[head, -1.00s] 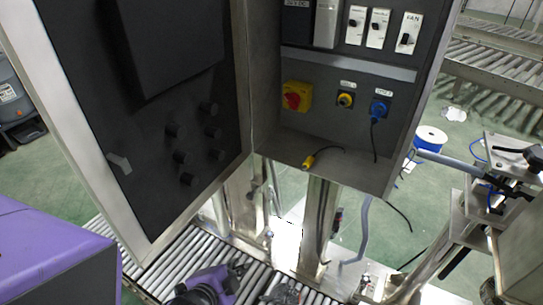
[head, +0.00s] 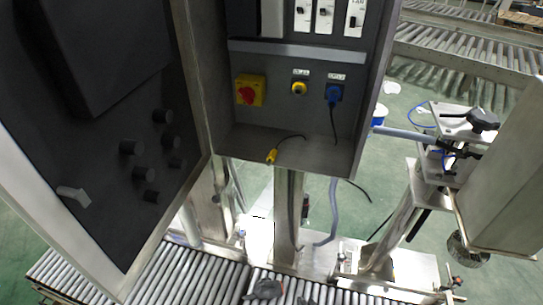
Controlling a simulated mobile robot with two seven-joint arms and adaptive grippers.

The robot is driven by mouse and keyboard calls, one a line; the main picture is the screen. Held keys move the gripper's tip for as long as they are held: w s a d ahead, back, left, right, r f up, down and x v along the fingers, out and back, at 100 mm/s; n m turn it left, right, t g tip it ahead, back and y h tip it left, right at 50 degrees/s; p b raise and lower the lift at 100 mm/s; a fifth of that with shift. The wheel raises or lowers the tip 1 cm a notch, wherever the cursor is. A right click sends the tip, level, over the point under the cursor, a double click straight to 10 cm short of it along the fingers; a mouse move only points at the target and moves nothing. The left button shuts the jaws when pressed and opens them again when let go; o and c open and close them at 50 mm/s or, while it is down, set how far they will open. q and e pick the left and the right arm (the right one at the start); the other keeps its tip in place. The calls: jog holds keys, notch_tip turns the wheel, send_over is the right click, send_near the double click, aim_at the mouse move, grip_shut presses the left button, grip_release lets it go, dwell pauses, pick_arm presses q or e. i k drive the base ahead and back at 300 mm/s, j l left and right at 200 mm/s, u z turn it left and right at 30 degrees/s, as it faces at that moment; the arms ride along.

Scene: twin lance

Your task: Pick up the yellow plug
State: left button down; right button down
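The yellow plug (head: 271,156) lies at the front edge of the open cabinet's floor, with a thin black cable running from it to the right. Above it on the back panel are a yellow round socket (head: 299,88) and a blue plug (head: 334,94) seated in a blue socket, its cable hanging down. A small dark shape (head: 265,290) shows over the rollers at the bottom edge; I cannot tell whether it is part of a gripper. I see neither gripper clearly, and nothing touches the yellow plug.
The cabinet door (head: 105,120) stands open on the left. A red and yellow switch (head: 250,90) is on the panel. A roller conveyor (head: 190,272) runs below. A metal stand with a clamp (head: 465,120) is at the right. The space before the plug looks clear.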

aim_at(273, 155)
jog(key=z, duration=1.25)
jog(key=k+z, duration=0.15)
jog(key=k, duration=0.3)
jog(key=k+l+z, duration=0.15)
jog(key=k, duration=0.3)
